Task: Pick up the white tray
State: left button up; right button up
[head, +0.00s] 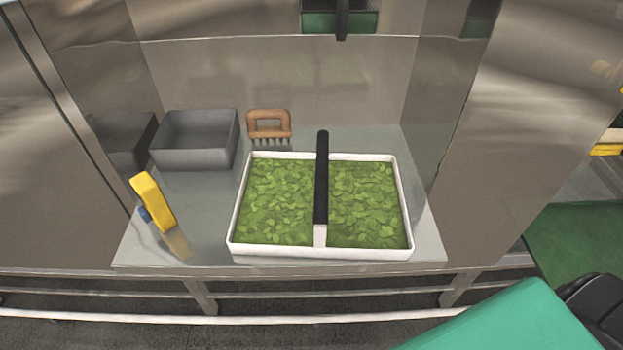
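The white tray (236,222) sits flat on the steel work surface, right of its middle and near the front edge. It is full of green leaf-like pieces (278,205). A black handle bar with a pale front end (321,180) runs front to back across the tray's middle. Neither of my grippers shows in the head view.
A grey bin (196,141) and a brown-handled rake-like tool (269,125) stand at the back. A yellow object (153,201) stands at the left. Steel walls (280,85) enclose the back and sides. A green surface (515,322) lies at the lower right.

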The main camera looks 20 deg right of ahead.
aim_at(322, 204)
jog(key=k+j+z, duration=0.15)
jog(key=j, duration=0.3)
jog(key=j+z, duration=0.1)
jog(key=j, duration=0.3)
jog(key=k+j+z, duration=0.15)
jog(key=j, duration=0.25)
jog(key=k+j+z, duration=0.15)
jog(key=j, duration=0.25)
jog(key=k+j+z, duration=0.1)
jog(key=j, duration=0.3)
jog(key=k, duration=0.1)
